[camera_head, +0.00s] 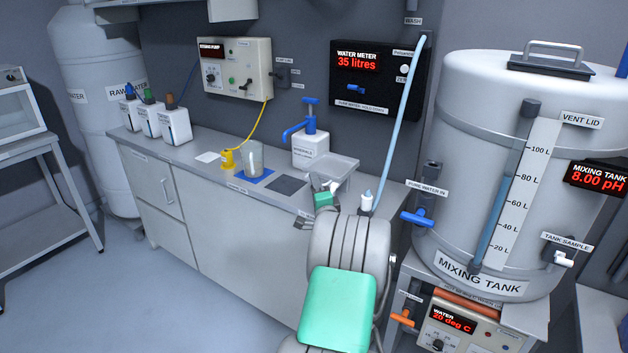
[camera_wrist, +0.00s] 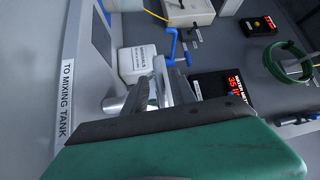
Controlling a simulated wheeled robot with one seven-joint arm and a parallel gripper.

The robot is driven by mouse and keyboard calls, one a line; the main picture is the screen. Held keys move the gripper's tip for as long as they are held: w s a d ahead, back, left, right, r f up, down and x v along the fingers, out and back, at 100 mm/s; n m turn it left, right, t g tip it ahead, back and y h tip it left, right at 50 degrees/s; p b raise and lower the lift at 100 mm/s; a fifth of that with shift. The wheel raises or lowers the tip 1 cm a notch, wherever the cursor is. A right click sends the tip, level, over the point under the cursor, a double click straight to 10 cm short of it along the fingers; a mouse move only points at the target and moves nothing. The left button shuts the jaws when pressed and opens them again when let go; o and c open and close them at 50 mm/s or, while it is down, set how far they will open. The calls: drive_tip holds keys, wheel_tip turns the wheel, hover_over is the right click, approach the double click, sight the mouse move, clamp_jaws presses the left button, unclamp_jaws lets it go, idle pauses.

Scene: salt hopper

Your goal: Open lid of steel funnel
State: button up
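The steel funnel (camera_head: 334,169) is a pale grey, square-topped steel piece at the right end of the counter. Its top looks flat and covered, but I cannot clearly make out the lid's edge. My gripper (camera_head: 328,187) is at the funnel's near side, low against it, and partly hidden by my own green-and-grey arm. In the wrist view, metallic finger parts of my gripper (camera_wrist: 158,90) show beyond my green housing, beside bright steel surfaces. Whether they touch the funnel or lid, and how far apart they are, I cannot tell.
A white bottle with a blue pump (camera_head: 310,148) stands close behind the funnel. The mixing tank (camera_head: 480,170) closes off the right side.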

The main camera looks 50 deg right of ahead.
drive_tip(key=shift+w+d+r, duration=0.1)
drive_tip(key=shift+w+d, duration=0.35)
drive_tip(key=shift+w, duration=0.1)
drive_tip(key=shift+c, duration=0.5)
clamp_jaws()
idle(0.6)
